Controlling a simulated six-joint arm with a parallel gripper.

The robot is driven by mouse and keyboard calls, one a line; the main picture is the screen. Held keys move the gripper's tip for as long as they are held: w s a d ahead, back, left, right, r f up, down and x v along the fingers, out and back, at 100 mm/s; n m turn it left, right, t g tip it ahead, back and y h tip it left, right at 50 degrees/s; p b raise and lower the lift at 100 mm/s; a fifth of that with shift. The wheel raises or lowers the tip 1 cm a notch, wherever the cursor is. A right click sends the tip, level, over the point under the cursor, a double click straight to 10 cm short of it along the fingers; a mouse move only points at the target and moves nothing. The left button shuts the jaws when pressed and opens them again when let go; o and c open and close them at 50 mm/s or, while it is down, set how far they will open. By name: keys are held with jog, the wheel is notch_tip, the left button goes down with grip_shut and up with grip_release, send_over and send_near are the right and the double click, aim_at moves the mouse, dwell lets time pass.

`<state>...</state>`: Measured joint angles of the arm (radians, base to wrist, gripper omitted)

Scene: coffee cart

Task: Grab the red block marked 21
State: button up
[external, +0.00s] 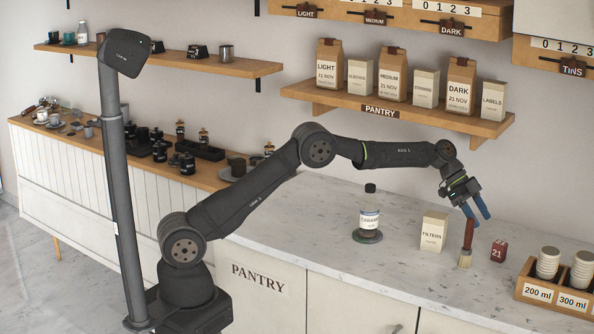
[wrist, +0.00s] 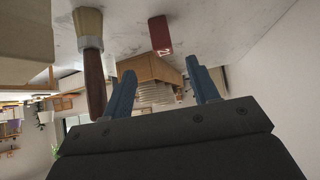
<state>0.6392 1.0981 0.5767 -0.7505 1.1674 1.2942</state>
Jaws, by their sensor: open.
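The red block marked 21 (external: 498,250) sits on the marble counter, right of an upright brush (external: 468,236) with a red-brown handle and pale bristles. In the wrist view the red block (wrist: 160,35) appears beyond the fingertips, toward the top and between the two finger lines. My gripper (external: 482,212) has blue fingers, is open and empty, and is above the counter, up and left of the block. In the wrist view my gripper (wrist: 163,82) has the brush (wrist: 93,70) outside its left finger, not between the fingers; I cannot tell if they touch.
A wooden crate (external: 540,299) with stacked cups in 200 ml and 300 ml sections stands right of the block. A filters box (external: 434,231) and a dark-capped bottle (external: 370,208) stand left of the brush. The pantry shelf (external: 400,108) with bags hangs behind.

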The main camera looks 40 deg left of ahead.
aim_at(500, 249)
jog(key=x, duration=1.2)
jog(key=shift+d, duration=0.2)
jog(key=c, duration=1.1)
jog(key=shift+o, duration=0.2)
jog(key=shift+r, duration=0.1)
notch_tip(500, 249, up, 7)
jog(key=shift+r, duration=0.1)
jog(key=shift+w+a, duration=0.25)
jog(key=shift+a, duration=0.45)
jog(key=w+a, duration=0.2)
jog(key=a, duration=1.3)
jog(key=w+a, duration=0.3)
jog(key=a, duration=1.2)
jog(key=shift+f, duration=0.2)
